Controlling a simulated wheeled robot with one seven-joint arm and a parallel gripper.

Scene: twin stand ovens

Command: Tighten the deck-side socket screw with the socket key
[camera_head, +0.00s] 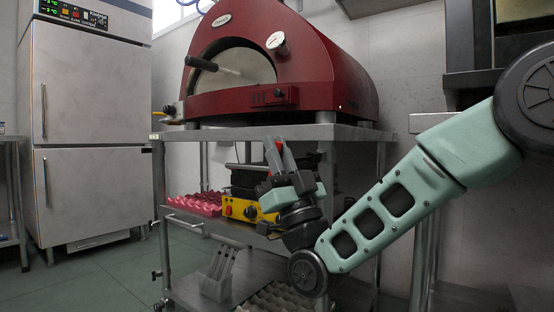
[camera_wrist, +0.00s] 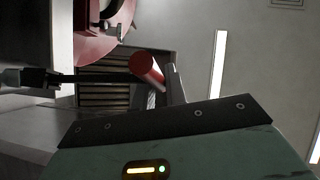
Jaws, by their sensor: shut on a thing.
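The socket key has a red round handle (camera_wrist: 148,68) and a dark shaft running left in the wrist view. In the head view only a small red part of the key (camera_head: 279,146) shows between the fingers. My gripper (camera_head: 278,152) is shut on the key, fingers pointing up, just below the front of the oven stand's top deck (camera_head: 240,134). In the wrist view a grey finger (camera_wrist: 176,84) stands beside the handle. The shaft's far end meets dark parts at the left edge; I cannot tell whether it sits on the screw. The screw itself is not clearly visible.
A red domed oven (camera_head: 290,60) stands on the deck. Below are a yellow-and-black appliance (camera_head: 240,209), pink trays (camera_head: 195,203) and a lower shelf with a grey holder (camera_head: 217,275). A steel fridge (camera_head: 85,110) is at left. The floor between is free.

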